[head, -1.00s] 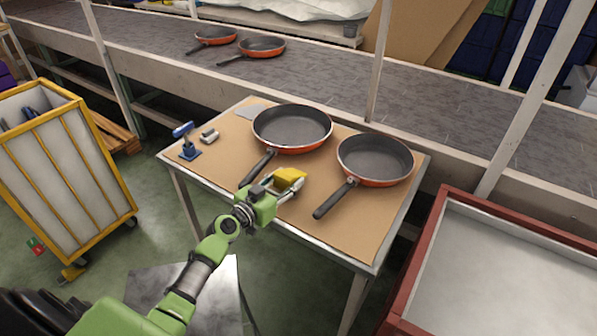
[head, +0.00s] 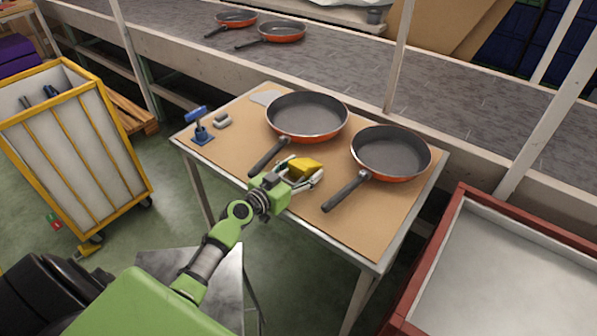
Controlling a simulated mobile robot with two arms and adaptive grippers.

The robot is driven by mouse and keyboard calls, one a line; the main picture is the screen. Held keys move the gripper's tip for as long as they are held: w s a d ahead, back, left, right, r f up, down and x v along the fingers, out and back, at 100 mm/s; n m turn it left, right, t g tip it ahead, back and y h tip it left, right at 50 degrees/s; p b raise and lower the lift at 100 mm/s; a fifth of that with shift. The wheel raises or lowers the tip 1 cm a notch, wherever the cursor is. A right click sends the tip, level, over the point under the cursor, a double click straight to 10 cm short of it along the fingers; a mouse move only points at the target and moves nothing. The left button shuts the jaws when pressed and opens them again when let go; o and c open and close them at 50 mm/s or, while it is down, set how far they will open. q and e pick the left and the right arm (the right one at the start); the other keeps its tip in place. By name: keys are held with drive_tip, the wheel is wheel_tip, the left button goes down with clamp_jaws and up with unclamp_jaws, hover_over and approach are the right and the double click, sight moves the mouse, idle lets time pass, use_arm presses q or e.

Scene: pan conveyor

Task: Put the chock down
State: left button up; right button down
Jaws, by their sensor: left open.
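The yellow chock (head: 304,167) is on the brown-topped table (head: 330,232), near the two pans and between their handles. My left gripper (head: 304,174) is open, with its fingers on either side of the chock. A narrow gap shows between the chock and the gripper's palm. The chock's lower part is partly hidden by the near finger, so I cannot tell whether either finger touches it. My right gripper is not in view.
One pan (head: 308,116) stands behind the gripper and another pan (head: 390,152) to its right. A blue clamp-like tool (head: 200,127) and a small grey part (head: 222,121) are at the table's left. The table's front right is clear. A red-rimmed bin (head: 452,222) stands at right.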

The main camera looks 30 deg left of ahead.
sight(293, 165)
use_arm(q)
drive_tip(key=shift+s, duration=0.1)
drive_tip(key=shift+o, duration=0.2)
drive_tip(key=b+v, duration=0.1)
drive_tip(key=v, duration=1)
drive_tip(key=shift+s+b, duration=0.2)
drive_tip(key=shift+b, duration=0.15)
drive_tip(key=shift+g, duration=0.4)
drive_tip(key=r+p, duration=0.4)
drive_tip(key=shift+d+r+p, duration=0.2)
drive_tip(key=shift+d+p, duration=0.2)
drive_tip(key=w+g+p, duration=0.1)
drive_tip(key=w+p, duration=0.1)
drive_tip(key=w, duration=0.1)
drive_tip(key=w+f+g+p, duration=0.1)
drive_tip(key=w+p, duration=0.1)
drive_tip(key=w, duration=0.1)
drive_tip(key=shift+w+a+f, duration=0.1)
drive_tip(key=shift+w+f, duration=0.05)
drive_tip(key=shift+f, duration=0.1)
drive_tip(key=shift+w+f+p, duration=0.2)
drive_tip(key=shift+w+p, duration=0.1)
drive_tip(key=shift+w, duration=0.35)
drive_tip(key=shift+p+x, duration=0.3)
drive_tip(key=shift+x, duration=1.9)
drive_tip(key=shift+f, duration=0.1)
